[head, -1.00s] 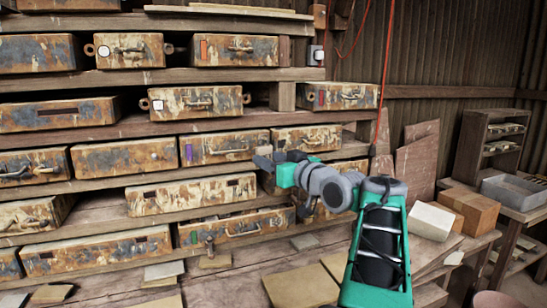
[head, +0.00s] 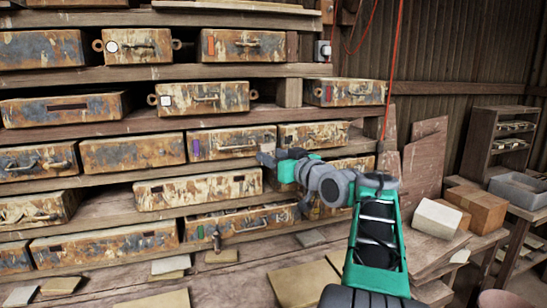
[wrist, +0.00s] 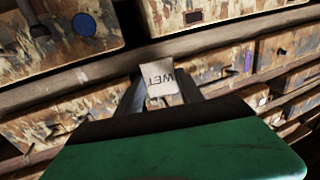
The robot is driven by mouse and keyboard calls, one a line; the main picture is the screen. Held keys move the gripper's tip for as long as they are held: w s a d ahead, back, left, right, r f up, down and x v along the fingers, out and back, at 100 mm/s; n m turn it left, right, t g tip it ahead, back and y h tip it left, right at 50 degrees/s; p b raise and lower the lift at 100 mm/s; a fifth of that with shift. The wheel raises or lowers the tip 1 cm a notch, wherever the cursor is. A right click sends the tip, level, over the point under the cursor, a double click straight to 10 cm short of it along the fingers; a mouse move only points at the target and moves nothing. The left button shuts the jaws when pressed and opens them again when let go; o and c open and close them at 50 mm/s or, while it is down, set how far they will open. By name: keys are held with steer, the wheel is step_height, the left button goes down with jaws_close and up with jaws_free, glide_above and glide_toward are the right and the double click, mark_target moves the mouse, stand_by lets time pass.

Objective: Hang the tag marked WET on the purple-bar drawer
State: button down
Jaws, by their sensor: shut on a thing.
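The purple-bar drawer (head: 225,136) is a rusty, paint-flaked drawer in the middle of the rack in the head view. It has a purple upright bar at its left and a curved handle on its front. My gripper (head: 265,157) is in front of its right end and covers part of that corner. In the wrist view my gripper (wrist: 160,95) is shut on a pale tag marked WET (wrist: 160,78), whose lettering appears upside down. A small purple mark on a drawer shows right of the tag there (wrist: 248,62). I cannot tell the gap between tag and drawer.
Flat tiles (head: 305,283) lie on the bench below. Boxes (head: 437,219) stand at right. A red cord (head: 392,75) hangs right of the rack.

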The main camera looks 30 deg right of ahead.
steer(key=c, duration=0.7)
jaws_free()
steer(key=shift+o, duration=0.2)
steer(key=shift+s, duration=0.1)
